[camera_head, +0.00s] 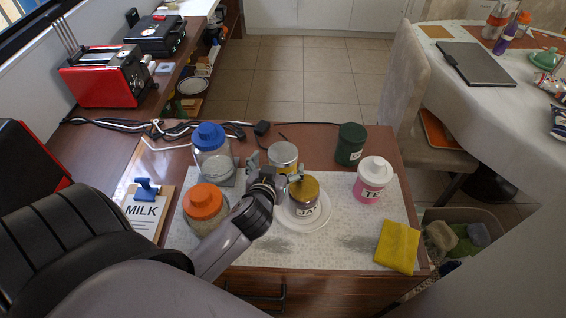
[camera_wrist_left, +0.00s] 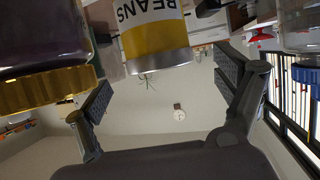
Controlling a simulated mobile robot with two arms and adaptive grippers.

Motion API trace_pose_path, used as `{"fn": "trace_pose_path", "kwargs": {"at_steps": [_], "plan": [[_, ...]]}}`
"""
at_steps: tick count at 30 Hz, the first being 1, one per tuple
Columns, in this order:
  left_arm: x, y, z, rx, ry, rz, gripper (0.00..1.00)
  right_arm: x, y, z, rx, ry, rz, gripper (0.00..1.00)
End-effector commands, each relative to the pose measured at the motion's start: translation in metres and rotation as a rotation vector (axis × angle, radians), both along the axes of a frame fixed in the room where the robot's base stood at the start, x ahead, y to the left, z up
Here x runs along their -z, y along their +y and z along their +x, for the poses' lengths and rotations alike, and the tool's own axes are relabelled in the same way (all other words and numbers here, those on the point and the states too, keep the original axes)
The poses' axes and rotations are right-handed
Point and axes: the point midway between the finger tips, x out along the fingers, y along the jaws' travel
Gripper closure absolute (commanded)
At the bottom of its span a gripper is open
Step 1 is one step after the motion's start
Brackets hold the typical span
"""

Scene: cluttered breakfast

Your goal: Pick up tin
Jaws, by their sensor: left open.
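The tin (camera_head: 283,153), yellow and silver, stands upright near the middle of the counter. It also shows upside down in the left wrist view (camera_wrist_left: 153,38), with a yellow band, a BEANS label and a silver rim. My left gripper (camera_head: 275,171) is open, with its fingers just in front of the tin. In the left wrist view the open fingers (camera_wrist_left: 166,92) lie to either side of the tin, with gaps on both sides. I cannot tell how far the tin reaches between them. My right gripper is not in view.
A jar with a gold lid (camera_head: 304,188) stands on a white plate (camera_head: 326,214) close by the gripper. A blue-lidded jar (camera_head: 212,165), orange-lidded jar (camera_head: 204,203), dark green canister (camera_head: 350,147) and pink canister (camera_head: 372,182) stand around. A yellow cloth (camera_head: 398,246) lies front right.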

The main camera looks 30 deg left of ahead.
Motion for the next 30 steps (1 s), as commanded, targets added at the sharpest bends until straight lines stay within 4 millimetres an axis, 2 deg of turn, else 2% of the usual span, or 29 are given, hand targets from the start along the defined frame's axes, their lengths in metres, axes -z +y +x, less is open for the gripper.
{"fn": "trace_pose_path", "kwargs": {"at_steps": [5, 15, 24, 30], "plan": [[0.002, 0.004, 0.010, 0.001, -0.001, 0.001, 0.11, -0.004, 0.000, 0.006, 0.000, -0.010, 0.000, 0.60], [0.016, 0.017, 0.049, 0.002, 0.001, 0.001, 0.11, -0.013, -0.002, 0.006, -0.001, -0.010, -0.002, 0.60], [0.018, 0.018, 0.052, 0.001, 0.001, -0.001, 0.11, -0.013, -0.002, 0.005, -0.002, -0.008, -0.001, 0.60], [0.018, 0.018, 0.052, 0.001, 0.001, -0.001, 0.24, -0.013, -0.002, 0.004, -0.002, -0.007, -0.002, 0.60]]}}
